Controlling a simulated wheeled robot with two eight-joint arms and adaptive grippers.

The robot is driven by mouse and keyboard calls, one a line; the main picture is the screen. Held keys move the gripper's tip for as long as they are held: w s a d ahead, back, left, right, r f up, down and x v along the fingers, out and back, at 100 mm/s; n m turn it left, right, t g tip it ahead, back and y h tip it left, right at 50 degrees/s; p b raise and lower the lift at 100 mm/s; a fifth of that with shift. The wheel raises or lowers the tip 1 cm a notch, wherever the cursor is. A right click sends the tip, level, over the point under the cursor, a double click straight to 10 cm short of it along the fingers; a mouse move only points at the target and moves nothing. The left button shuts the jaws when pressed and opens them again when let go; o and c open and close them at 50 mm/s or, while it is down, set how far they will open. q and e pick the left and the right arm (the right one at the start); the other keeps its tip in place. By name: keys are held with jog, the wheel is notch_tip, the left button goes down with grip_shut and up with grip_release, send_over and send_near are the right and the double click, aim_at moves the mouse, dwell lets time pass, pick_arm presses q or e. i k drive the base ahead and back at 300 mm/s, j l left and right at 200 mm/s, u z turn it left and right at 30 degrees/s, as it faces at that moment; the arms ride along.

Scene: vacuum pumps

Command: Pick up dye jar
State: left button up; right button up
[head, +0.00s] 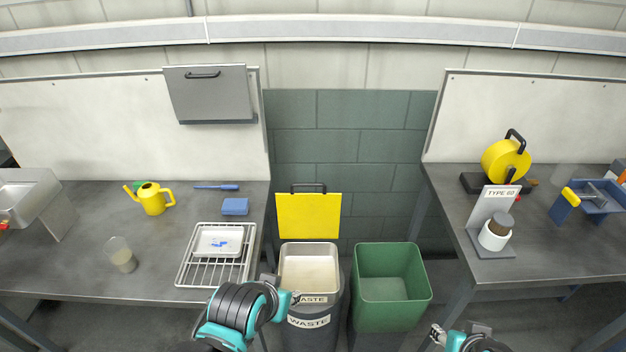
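A small white jar with a dark brown top (495,233) stands on a grey stand with an upright "TYPE 60" sign (497,203) on the right bench. It is the only jar-like thing with a top in view; I cannot read a dye label on it. My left gripper (284,289) is low in the middle, in front of the waste bin and well left of the jar. My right gripper (437,336) is at the bottom edge, below and left of the jar, and partly cut off. Neither visibly holds anything; finger openings are too small to tell.
The left bench (90,225) holds a beaker (122,255), yellow watering can (152,198), blue sponge (235,206) and wire rack (187,278) with a white tray. A waste bin (310,320) and green bin (392,315) fill the gap. A yellow reel (503,160) stands behind the jar.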

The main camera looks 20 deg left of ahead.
aim_at(117, 250)
jog(key=u, duration=2.05)
jog(key=z, duration=1.5)
jog(key=i+l+u, duration=0.1)
jog(key=i+l, duration=0.2)
jog(key=u, duration=1.7)
